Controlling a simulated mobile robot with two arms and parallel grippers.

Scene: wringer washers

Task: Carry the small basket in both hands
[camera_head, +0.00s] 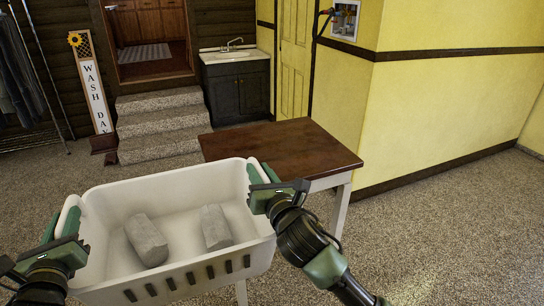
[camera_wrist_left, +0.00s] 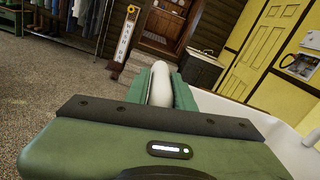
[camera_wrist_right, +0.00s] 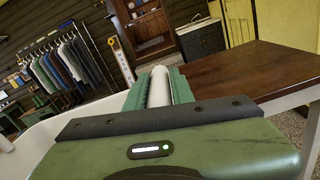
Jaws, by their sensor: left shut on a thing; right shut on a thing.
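The small basket (camera_head: 160,185) is white, with a row of dark slots along its near wall. It holds two grey blocks, one at the left (camera_head: 146,240) and one at the right (camera_head: 215,227). My left gripper (camera_head: 72,218) is shut on the basket's left rim, and the rim shows between its green fingers in the left wrist view (camera_wrist_left: 159,84). My right gripper (camera_head: 262,180) is shut on the right rim, which also shows between the fingers in the right wrist view (camera_wrist_right: 160,88). The basket looks roughly level; what is under it is hidden.
A brown-topped table (camera_head: 280,150) with white legs stands just beyond the basket to the right. Carpeted steps (camera_head: 160,125) lead to a doorway, with a dark sink cabinet (camera_head: 237,88) beside them. A Wash Day sign (camera_head: 92,85) leans at left. Carpet at right (camera_head: 450,220) is clear.

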